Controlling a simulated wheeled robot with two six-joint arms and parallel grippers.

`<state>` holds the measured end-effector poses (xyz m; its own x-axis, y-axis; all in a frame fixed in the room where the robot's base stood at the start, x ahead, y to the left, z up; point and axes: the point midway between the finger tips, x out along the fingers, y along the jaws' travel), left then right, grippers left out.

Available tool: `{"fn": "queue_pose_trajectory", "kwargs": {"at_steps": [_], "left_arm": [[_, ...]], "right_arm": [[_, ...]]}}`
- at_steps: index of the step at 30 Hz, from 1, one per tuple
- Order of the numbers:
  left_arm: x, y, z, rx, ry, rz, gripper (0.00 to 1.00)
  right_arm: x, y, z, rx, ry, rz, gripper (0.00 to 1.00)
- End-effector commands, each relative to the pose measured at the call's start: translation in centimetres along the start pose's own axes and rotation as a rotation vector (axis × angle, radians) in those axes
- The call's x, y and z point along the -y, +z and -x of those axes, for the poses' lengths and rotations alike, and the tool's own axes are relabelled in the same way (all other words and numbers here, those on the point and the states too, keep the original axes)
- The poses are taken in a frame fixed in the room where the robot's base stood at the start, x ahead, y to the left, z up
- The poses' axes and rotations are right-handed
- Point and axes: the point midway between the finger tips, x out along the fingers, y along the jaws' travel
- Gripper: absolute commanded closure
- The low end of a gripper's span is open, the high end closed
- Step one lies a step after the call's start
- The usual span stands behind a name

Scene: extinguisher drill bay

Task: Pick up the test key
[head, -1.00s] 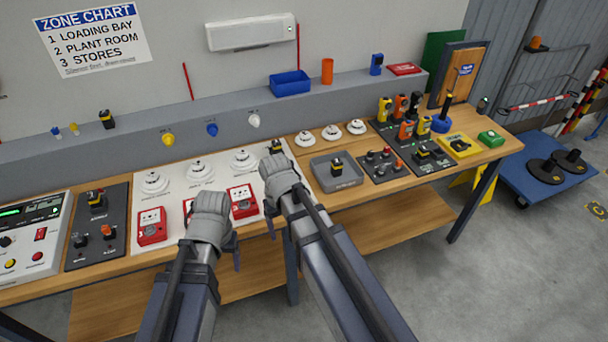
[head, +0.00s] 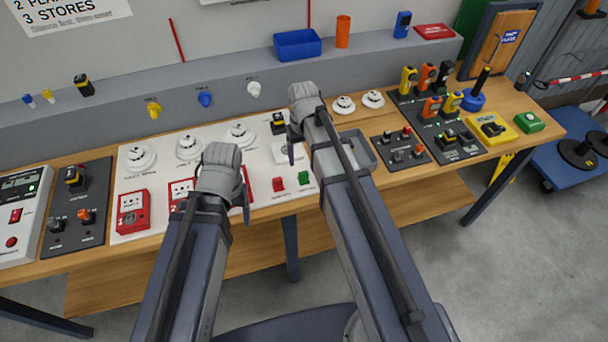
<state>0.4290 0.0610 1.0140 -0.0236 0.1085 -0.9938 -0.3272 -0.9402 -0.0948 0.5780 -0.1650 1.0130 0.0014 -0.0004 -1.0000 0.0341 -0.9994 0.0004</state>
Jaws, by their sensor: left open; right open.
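I cannot tell for sure which piece is the test key. Small black-and-yellow pieces show on the white detector panel (head: 278,123), on the dark left panel (head: 73,178), and on the wall ledge (head: 84,85). The grey tray (head: 358,151) is partly covered by my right arm, and the part of it in view looks empty. My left gripper (head: 222,168) is open above the red call points on the white panel. My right gripper (head: 304,104) is open above the panel's right end, beside the black-and-yellow piece there. Both grippers' fingertips are mostly hidden.
Red call points (head: 133,212) and white detectors (head: 239,134) crowd the panel. A blue bin (head: 297,44) and orange cup (head: 343,31) stand on the ledge. Handheld units (head: 408,78) and a yellow switch box (head: 488,127) sit at right. The bench's front edge is close below my grippers.

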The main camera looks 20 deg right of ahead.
Motion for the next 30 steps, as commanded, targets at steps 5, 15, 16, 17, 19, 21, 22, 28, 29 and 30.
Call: {"fn": "queue_pose_trajectory", "kwargs": {"at_steps": [5,15,16,17,19,21,22,28,29,30], "left_arm": [[-0.2,-0.1,-2.0,0.000,0.000,0.001,0.25],[-0.3,-0.2,-2.8,0.000,0.000,0.001,0.25],[-0.3,-0.2,-3.1,0.000,0.000,0.001,0.25],[-0.3,-0.2,-3.4,0.000,0.000,0.001,0.25],[-0.4,-0.3,-4.3,0.000,0.000,0.001,0.25],[-0.5,-0.3,-5.2,0.000,0.000,0.001,0.25],[-0.5,-0.4,-5.6,0.000,0.000,0.002,0.25],[-0.7,-0.5,-7.3,0.000,0.000,0.002,0.25],[-0.7,-0.5,-7.3,0.000,0.000,0.002,0.25],[-0.7,-0.5,-7.2,0.000,0.000,0.002,0.25]], "right_arm": [[0.0,0.0,-2.0,0.000,0.000,0.000,0.25],[0.0,0.2,-2.9,0.000,0.000,0.000,0.25],[0.0,0.2,-3.1,0.000,0.000,0.000,0.25],[0.0,0.2,-3.5,0.000,0.000,0.000,0.25],[0.1,0.4,-4.3,0.000,0.000,0.000,0.25],[0.1,0.5,-5.2,0.000,0.000,0.000,0.25],[0.1,0.6,-5.6,0.000,0.000,0.000,0.25],[0.1,0.6,-7.3,0.000,0.000,0.000,0.25],[0.1,0.6,-7.3,0.000,0.000,0.000,0.25],[0.1,0.5,-7.3,0.000,0.000,0.000,0.25]]}}
